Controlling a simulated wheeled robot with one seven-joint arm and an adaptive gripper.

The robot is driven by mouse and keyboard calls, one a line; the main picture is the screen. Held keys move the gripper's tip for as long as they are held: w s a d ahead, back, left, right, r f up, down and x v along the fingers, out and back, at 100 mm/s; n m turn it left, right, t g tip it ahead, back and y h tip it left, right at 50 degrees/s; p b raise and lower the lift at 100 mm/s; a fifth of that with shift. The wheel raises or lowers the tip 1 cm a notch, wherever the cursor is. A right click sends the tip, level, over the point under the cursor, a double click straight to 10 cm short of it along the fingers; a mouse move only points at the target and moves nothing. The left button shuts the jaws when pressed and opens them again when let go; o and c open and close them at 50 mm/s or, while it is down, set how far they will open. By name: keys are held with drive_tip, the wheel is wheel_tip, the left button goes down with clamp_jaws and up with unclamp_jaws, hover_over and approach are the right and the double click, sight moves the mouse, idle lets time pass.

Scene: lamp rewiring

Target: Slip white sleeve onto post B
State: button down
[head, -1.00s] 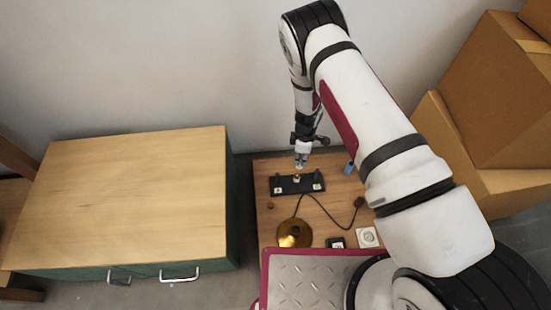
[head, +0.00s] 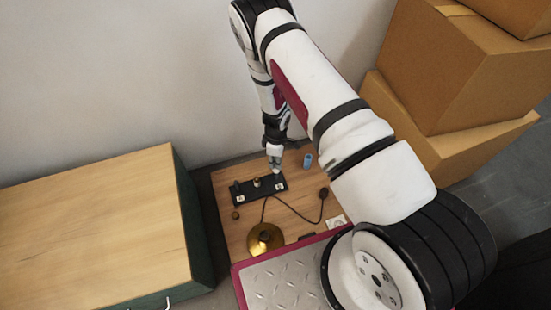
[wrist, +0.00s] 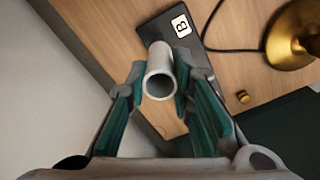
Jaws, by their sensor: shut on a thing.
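A white sleeve (wrist: 158,82), a short open tube, is gripped between the two fingers of my gripper (wrist: 160,72) in the wrist view. The black block (wrist: 158,26) with a white "B" label (wrist: 181,25) lies just beyond it. In the head view my gripper (head: 275,162) is over the right end of the black block (head: 259,192). A brass-coloured piece (head: 257,182) stands at the block's middle and a dark post (head: 235,187) near its left end. Post B is not seen clearly; I cannot tell whether the sleeve is around it.
A brass lamp base (head: 265,238) with a dark cord (head: 296,213) stands in front on the wooden table (head: 235,222). A small brass knob (head: 236,215), a blue item (head: 308,160) and a white plate (head: 336,222) lie around. A cabinet (head: 95,225) is left, cardboard boxes (head: 440,70) right.

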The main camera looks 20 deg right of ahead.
drive_tip(key=shift+f+b, duration=2.05)
drive_tip(key=shift+f, duration=1.15)
drive_tip(key=shift+f, duration=0.15)
drive_tip(key=c, duration=1.3)
unclamp_jaws()
wheel_tip(320, 180, up, 12)
